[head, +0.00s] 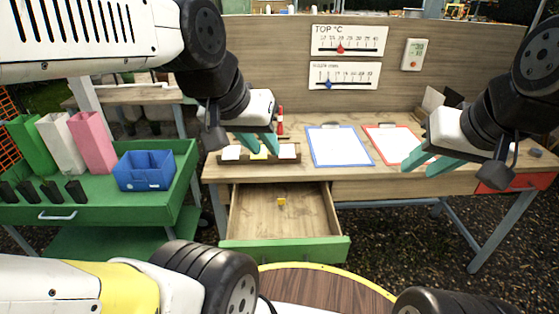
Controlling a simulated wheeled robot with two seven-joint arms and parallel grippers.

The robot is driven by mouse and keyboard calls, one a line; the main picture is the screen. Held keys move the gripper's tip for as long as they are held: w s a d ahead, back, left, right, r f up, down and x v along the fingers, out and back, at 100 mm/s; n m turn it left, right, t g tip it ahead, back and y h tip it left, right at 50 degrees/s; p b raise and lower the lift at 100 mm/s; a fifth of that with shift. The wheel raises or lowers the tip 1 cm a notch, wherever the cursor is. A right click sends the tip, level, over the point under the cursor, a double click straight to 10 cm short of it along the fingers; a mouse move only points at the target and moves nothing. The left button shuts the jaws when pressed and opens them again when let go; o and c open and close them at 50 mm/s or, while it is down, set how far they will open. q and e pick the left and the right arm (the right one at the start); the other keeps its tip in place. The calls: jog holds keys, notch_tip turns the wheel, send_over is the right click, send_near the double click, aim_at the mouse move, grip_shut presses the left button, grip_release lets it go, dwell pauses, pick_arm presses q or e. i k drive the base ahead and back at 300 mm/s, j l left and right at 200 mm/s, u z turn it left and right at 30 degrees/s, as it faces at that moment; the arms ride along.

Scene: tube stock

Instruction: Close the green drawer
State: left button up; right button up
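The green drawer (290,251) is pulled far out from under the wooden workbench (460,181), with its green front towards me. A small yellow item (281,202) lies inside on the drawer's bare wooden floor. My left gripper (262,148) is open, its teal fingers apart, above the bench top by a small wooden tray, and well above and behind the drawer front. My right gripper (421,170) is open and empty, above the right part of the bench, away from the drawer. Neither gripper touches the drawer front.
Two clipboards, blue (341,146) and red (392,143), lie on the bench beside the tray (290,158). A red drawer front (515,183) is at right. A green cart (110,208) with a blue bin (146,170) stands left. A round wooden top (318,284) sits just before the drawer.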

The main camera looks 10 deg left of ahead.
aim_at(307, 229)
jog(key=u, duration=0.5)
jog(key=k+z, duration=0.25)
jog(key=k, duration=0.15)
jog(key=k+l+z, duration=0.25)
jog(key=k, duration=0.15)
